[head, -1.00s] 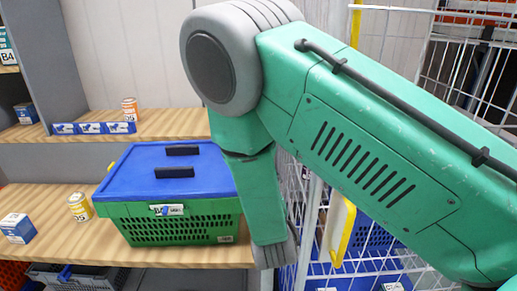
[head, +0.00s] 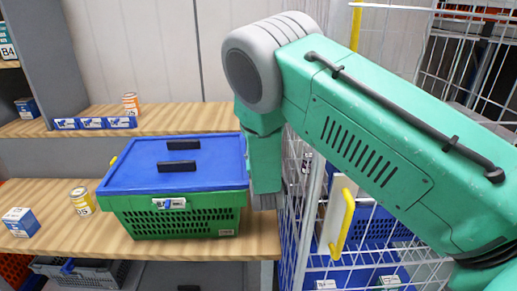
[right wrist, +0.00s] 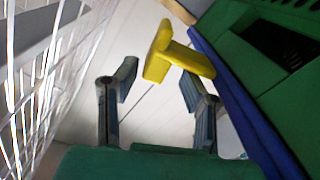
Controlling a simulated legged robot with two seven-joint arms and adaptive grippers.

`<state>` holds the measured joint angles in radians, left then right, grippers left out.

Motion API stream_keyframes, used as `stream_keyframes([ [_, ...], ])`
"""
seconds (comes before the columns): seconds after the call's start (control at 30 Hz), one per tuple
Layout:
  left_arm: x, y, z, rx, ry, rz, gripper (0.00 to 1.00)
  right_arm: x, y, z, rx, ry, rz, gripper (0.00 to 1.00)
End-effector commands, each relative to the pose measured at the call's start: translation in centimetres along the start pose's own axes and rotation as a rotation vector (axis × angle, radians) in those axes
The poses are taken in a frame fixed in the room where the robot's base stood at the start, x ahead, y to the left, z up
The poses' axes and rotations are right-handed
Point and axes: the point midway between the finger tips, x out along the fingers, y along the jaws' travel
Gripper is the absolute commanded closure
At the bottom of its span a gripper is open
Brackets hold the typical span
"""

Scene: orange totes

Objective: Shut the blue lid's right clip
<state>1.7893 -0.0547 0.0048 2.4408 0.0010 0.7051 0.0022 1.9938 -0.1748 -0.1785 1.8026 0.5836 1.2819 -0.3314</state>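A green crate (head: 185,219) with a blue lid (head: 140,176) stands on the wooden shelf in the head view. The lid's right clip is hidden there behind my right arm. In the right wrist view, a yellow clip (right wrist: 178,58) stands out from the edge of the blue lid (right wrist: 236,98) and green crate (right wrist: 240,58). My right gripper (right wrist: 158,84) is open, and the clip lies ahead of its parted fingers, partly overlapped by the right-hand finger; contact cannot be told. In the head view the right gripper (head: 265,200) is beside the crate's right end, mostly hidden. My left gripper is out of view.
A white wire cage (head: 300,215) with blue totes is close to the right of the crate. Small cans and boxes (head: 20,222) sit on the shelf left of the crate.

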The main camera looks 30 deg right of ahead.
Motion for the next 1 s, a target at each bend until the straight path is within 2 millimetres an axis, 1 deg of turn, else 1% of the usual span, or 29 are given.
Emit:
stream_keyframes([
  [0.07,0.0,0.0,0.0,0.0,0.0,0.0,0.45,0.0,0.1,0.1,0.0,-0.001,0.0,0.62],
  [0.17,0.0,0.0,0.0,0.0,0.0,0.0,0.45,0.0,0.1,0.1,0.0,-0.001,0.0,0.94],
  [0.2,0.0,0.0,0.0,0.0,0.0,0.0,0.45,0.0,0.1,0.1,0.0,-0.001,0.0,1.0],
  [0.57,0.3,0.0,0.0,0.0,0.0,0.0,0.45,0.0,0.1,0.5,0.035,-0.005,0.0,1.0],
  [0.77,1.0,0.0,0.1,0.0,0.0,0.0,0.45,0.0,0.2,1.1,0.14,-0.007,0.001,1.0],
  [1.0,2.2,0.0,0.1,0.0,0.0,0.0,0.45,0.0,0.4,2.1,0.322,-0.008,0.002,1.0],
])
